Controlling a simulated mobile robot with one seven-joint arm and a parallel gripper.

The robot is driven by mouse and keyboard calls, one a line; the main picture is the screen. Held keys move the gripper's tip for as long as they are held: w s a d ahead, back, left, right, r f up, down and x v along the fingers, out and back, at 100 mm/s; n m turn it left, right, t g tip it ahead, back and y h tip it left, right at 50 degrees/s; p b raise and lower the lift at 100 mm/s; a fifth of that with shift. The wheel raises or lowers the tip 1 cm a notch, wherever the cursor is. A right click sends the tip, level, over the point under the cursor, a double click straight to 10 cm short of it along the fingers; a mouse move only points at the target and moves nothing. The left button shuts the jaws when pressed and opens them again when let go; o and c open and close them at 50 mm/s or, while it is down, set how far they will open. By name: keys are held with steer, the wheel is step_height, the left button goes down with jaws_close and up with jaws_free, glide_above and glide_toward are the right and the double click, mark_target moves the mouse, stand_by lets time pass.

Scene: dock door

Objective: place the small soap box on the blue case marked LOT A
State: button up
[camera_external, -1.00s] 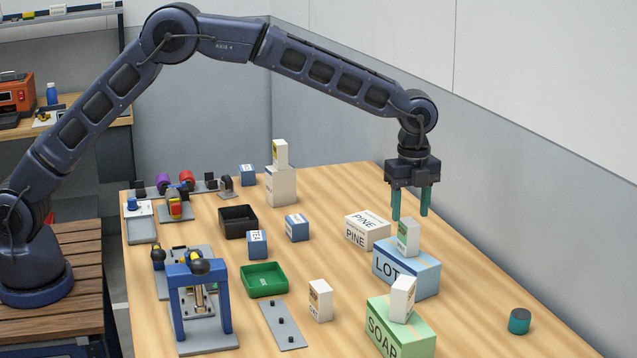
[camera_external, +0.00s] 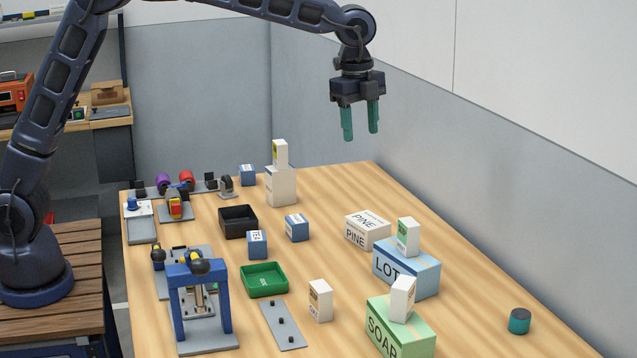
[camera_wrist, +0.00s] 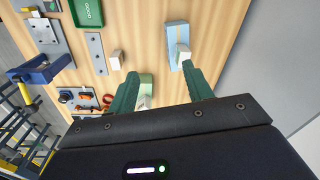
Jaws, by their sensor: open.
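The blue case marked LOT (camera_external: 408,274) stands on the table at right of centre; any letter after LOT is not readable. A small white box with a green label (camera_external: 408,237) stands upright on top of it, apart from my gripper. Both also show in the wrist view, the case (camera_wrist: 177,33) with the small box (camera_wrist: 184,56) on it. My gripper (camera_external: 361,135) is open and empty, high above the back right of the table. Its fingers (camera_wrist: 160,76) are spread in the wrist view. The small boxes' print is too small to read.
A green SOAP case (camera_external: 405,336) carries a tilted small white box (camera_external: 402,299). Another small white box (camera_external: 320,300) stands on the table. A white PINE case (camera_external: 367,231) is behind the blue case. A dark teal cylinder (camera_external: 519,321) stands right. The wall borders the right side.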

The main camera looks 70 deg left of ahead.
steer(key=s+a+r+n+t, duration=0.1)
steer(key=s+a+r+n, duration=0.2)
steer(key=s, duration=0.5)
steer(key=s+a+r+n, duration=0.2)
steer(key=s+a+r, duration=0.15)
steer(key=s, duration=0.45)
steer(key=s+a+r+n+t, duration=0.1)
steer(key=s+a+r+n, duration=0.15)
steer(key=s+a, duration=0.4)
steer(key=s+a+f+n, duration=0.1)
steer(key=s+f+n, duration=0.1)
steer(key=s, duration=0.7)
steer(key=s+a+f+n+t, duration=0.1)
steer(key=s+a+f+n, duration=0.1)
steer(key=s, duration=0.8)
steer(key=s+a+f+n, duration=0.1)
steer(key=s+f+n, duration=0.2)
steer(key=s, duration=0.6)
steer(key=shift+s+a+f+t, duration=0.2)
steer(key=shift+a+f+t, duration=0.1)
steer(key=shift+f, duration=0.1)
